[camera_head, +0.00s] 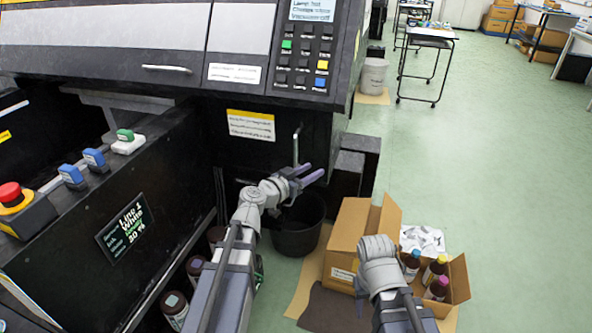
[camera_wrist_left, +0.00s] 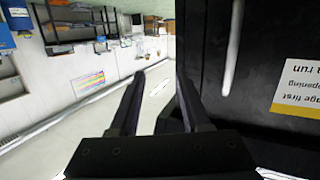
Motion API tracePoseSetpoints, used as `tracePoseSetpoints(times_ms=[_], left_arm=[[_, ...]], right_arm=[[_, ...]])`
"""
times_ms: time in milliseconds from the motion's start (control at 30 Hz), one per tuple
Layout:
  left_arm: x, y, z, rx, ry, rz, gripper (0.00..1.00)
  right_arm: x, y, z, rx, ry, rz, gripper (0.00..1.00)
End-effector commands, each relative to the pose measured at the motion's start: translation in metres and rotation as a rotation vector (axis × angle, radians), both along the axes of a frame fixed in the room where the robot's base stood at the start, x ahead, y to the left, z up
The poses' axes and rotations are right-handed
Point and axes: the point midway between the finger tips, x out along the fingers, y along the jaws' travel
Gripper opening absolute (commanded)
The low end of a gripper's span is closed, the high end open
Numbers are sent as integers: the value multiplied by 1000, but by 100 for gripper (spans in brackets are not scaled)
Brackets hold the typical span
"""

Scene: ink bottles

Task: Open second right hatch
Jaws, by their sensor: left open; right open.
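The black hatch (camera_head: 262,158) on the machine front bears a yellow-and-white label (camera_head: 250,125) and a thin upright metal handle (camera_head: 296,148). It looks shut. My left gripper (camera_head: 314,173) is just right of and below the handle, open and empty. In the left wrist view the handle (camera_wrist_left: 232,50) lies to the right of my left gripper (camera_wrist_left: 160,76), outside its fingers; the label (camera_wrist_left: 303,88) is further right. My right arm's wrist (camera_head: 378,262) is over the cardboard box; its fingers are hidden.
A black bin (camera_head: 299,228) stands on the floor below the left gripper. The cardboard box (camera_head: 348,226) holds bottles at the right. Several bottles (camera_head: 174,306) stand under the machine at lower left. The green floor (camera_head: 500,150) to the right is clear.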

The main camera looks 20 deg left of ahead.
Motion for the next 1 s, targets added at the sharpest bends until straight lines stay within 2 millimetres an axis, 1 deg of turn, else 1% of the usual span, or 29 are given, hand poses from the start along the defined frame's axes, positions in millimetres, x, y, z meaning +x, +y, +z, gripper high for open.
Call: tracePoseSetpoints(times_ms=[33,100,200,300,533,667,767,1000], left_arm=[[7,24,-13,-8,-42,58,47],[13,49,-13,-12,-89,125,47],[17,74,-12,-15,-130,190,47],[19,86,-10,-17,-147,224,47],[21,88,-8,-15,-152,230,47],[30,86,-8,-16,-151,229,47],[42,83,-8,-16,-151,228,47],[78,75,-9,-16,-151,227,47]], right_arm=[[0,0,-22,0,0,0,50],[0,0,-32,-1,0,0,50],[0,0,-40,-1,0,0,50],[0,0,-42,-1,0,0,50],[0,0,-41,-1,0,0,50],[0,0,-41,-1,0,0,50],[0,0,-41,-1,0,0,50],[0,0,-41,-1,0,0,50]])
